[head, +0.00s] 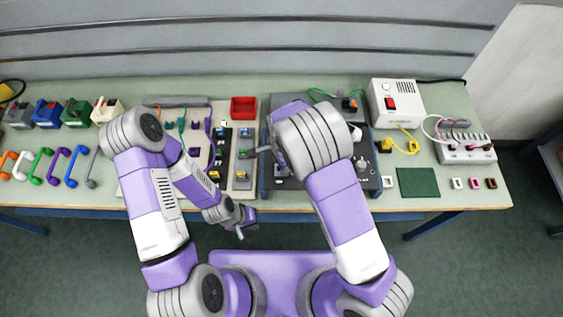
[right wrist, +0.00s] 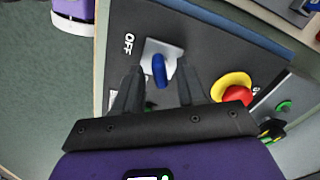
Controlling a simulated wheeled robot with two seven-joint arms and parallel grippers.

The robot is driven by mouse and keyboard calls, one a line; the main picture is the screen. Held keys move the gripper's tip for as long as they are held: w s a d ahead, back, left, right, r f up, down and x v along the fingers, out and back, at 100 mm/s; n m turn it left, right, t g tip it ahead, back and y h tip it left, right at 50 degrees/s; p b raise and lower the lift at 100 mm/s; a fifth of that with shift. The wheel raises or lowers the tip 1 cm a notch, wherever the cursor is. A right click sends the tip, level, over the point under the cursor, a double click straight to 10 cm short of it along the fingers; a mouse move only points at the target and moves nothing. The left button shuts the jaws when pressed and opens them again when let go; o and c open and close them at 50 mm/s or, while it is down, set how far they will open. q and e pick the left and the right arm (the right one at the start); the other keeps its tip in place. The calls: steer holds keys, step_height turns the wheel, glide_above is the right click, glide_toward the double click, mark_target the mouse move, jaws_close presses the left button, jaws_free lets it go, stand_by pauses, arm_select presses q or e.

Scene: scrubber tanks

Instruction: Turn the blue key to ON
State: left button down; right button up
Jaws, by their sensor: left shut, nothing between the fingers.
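The blue key (right wrist: 159,70) stands on a pale square plate (right wrist: 172,50) on a dark panel (right wrist: 135,20) in the right wrist view. White OFF lettering (right wrist: 128,44) is printed left of the plate. My right gripper (right wrist: 158,75) is open, with one finger on each side of the key and a gap visible on both sides. I cannot tell how deep the fingers reach. My left gripper (head: 241,232) is shut and empty, in front of the table's front edge.
A red button in a yellow collar (right wrist: 235,87) lies just right of my right fingers, with a green part (right wrist: 284,106) beyond. In the head view, a white box with a red switch (head: 396,103) and a green mat (head: 418,182) are to the right.

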step_height(320, 180, up, 8)
steer(key=shift+f, duration=0.15)
stand_by(0.4)
steer(key=shift+f, duration=0.1)
stand_by(0.4)
